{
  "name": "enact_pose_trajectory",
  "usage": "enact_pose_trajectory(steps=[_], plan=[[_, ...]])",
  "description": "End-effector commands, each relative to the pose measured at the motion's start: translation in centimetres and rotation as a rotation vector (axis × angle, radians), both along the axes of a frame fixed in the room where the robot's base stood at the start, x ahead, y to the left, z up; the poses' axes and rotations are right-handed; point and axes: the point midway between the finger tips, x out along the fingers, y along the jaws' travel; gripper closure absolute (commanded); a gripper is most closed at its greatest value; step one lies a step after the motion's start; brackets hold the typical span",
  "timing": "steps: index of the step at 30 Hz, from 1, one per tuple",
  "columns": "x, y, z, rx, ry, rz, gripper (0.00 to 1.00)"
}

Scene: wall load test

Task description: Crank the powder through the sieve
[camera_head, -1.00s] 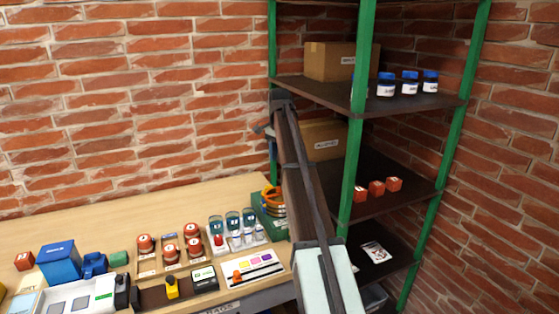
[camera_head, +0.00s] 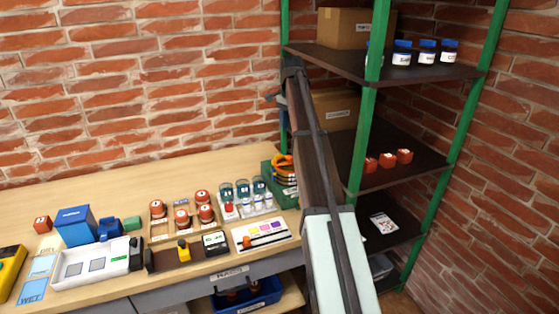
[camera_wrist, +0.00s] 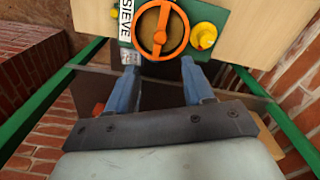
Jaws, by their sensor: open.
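The sieve is a green unit at the right end of the bench, partly behind my arm in the head view (camera_head: 284,178). In the wrist view, it shows an orange crank wheel (camera_wrist: 161,31) with spokes, a white SIEVE label (camera_wrist: 126,18) on its left and a yellow knob (camera_wrist: 204,36) on its right. My gripper (camera_wrist: 159,68) is open and empty. Its two blue-grey fingers point toward the wheel, one on each side below it; contact is not visible. Powder is not visible.
A green-posted shelf (camera_head: 365,130) stands close on the right, with boxes, blue-lidded jars (camera_head: 427,52) and red blocks (camera_head: 387,160). The bench's back left is clear.

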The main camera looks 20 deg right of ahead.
Motion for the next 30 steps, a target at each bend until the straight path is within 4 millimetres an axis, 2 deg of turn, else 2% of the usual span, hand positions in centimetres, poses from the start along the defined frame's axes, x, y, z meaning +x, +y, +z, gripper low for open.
enact_pose_trajectory(steps=[3, 6, 8, 15, 18, 30], plan=[[0.0, 0.0, 0.0, 0.0, 0.0, 0.0, 0.47], [-0.1, -0.3, 0.0, 0.0, 0.0, -0.004, 0.4], [-0.2, -0.8, -0.1, 0.001, 0.001, -0.011, 0.4], [-0.8, -5.2, -3.0, 0.018, 0.033, -0.062, 0.4], [-0.1, -6.5, -4.7, 0.074, 0.022, -0.064, 0.4], [2.3, -6.1, -5.9, 0.156, -0.099, 0.34, 0.4]])
